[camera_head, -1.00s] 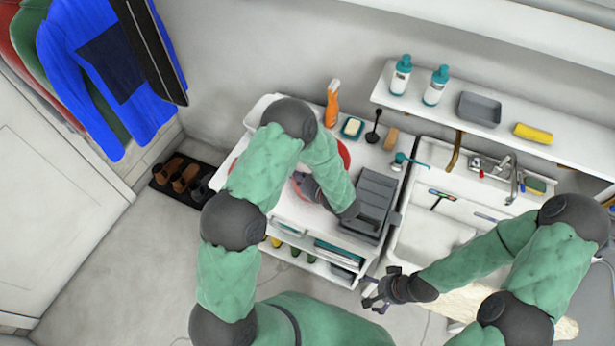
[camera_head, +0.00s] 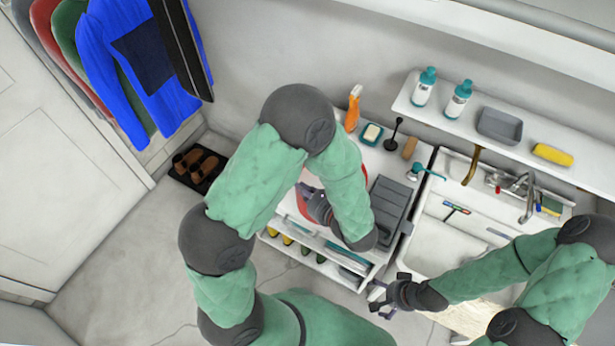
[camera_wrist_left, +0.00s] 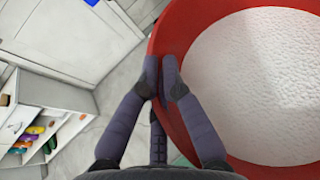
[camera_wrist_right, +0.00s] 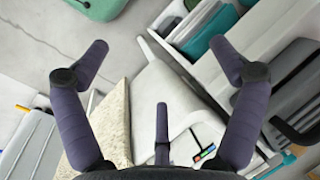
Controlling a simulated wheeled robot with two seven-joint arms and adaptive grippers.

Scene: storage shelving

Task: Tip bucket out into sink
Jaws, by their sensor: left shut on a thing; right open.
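A red bucket (camera_wrist_left: 165,45) with a white, frothy-looking content fills the right of the left wrist view. My left gripper (camera_wrist_left: 160,65) is shut on its rim. In the head view, my left arm hides most of the bucket (camera_head: 303,206) over the counter; I cannot tell whether it rests there. My left gripper (camera_head: 316,200) shows beside it. The white sink (camera_head: 425,254) is to the right, partly behind my right arm. My right gripper (camera_head: 382,298) is open and empty in front of the sink; it also shows in the right wrist view (camera_wrist_right: 158,50).
A grey box (camera_head: 388,200) stands on the counter between bucket and sink. A spray bottle (camera_head: 353,108), soap dish (camera_head: 371,134) and brush (camera_head: 409,148) line the back. A tap (camera_head: 526,195) and squeegee (camera_head: 456,209) are at the sink. A shelf (camera_head: 495,130) hangs above.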

